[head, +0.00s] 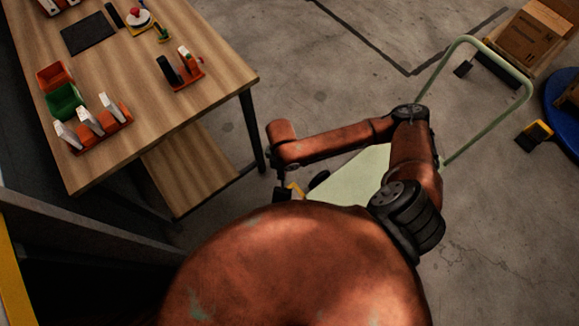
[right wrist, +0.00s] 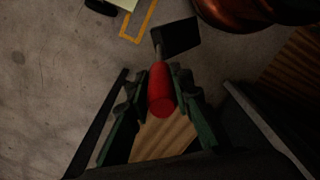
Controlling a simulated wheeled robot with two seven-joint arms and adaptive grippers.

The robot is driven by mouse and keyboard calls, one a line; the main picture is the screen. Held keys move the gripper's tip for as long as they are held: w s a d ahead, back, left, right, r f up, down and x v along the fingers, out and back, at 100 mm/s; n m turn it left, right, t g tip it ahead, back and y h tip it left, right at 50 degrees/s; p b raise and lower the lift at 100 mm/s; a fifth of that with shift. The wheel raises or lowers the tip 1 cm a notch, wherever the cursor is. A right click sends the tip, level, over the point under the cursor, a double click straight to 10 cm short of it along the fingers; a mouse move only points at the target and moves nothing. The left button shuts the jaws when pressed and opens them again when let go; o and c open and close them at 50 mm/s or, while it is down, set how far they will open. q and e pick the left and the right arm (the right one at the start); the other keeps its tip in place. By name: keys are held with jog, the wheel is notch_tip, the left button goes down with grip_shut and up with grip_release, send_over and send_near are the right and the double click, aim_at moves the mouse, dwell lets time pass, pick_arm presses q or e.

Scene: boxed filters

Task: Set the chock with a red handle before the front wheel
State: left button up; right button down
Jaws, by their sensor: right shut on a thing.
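The chock's red handle (right wrist: 161,90) is between the fingers of my right gripper (right wrist: 162,80), which is shut on it. The chock's dark block (right wrist: 178,37) extends beyond the fingers, above the concrete floor. A gap to the floor cannot be judged. A yellow outline (right wrist: 140,20) lies on the floor beside the block, with a dark wheel (right wrist: 101,6) beyond it. In the head view the pale green cart (head: 345,183) stands behind my right arm, with a dark wheel (head: 319,179) at its near left corner. My left gripper is not in view.
A wooden table (head: 180,40) with a lower shelf (head: 190,170) stands left of the cart. It bears racks, bins and small parts. The cart's handle (head: 525,75) rises at right. A yellow-and-black block (head: 536,132) lies on the floor right of the cart. Cartons (head: 535,35) stand at upper right.

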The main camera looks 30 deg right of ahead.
pick_arm(q)
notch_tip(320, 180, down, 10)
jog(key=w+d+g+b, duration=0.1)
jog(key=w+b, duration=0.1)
jog(key=b, duration=1.1)
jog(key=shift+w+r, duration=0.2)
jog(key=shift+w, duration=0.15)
pick_arm(e)
jog(key=w+d+f+n, duration=0.2)
jog(key=f+n, duration=1.2)
jog(key=f, duration=0.1)
jog(key=w+d+f+n, duration=0.1)
jog(key=d+f+n, duration=0.2)
jog(key=f+n, duration=1.1)
jog(key=shift+w+d+f+n, duration=0.3)
jog(key=shift+w+f+n, duration=0.05)
jog(key=shift+n, duration=0.05)
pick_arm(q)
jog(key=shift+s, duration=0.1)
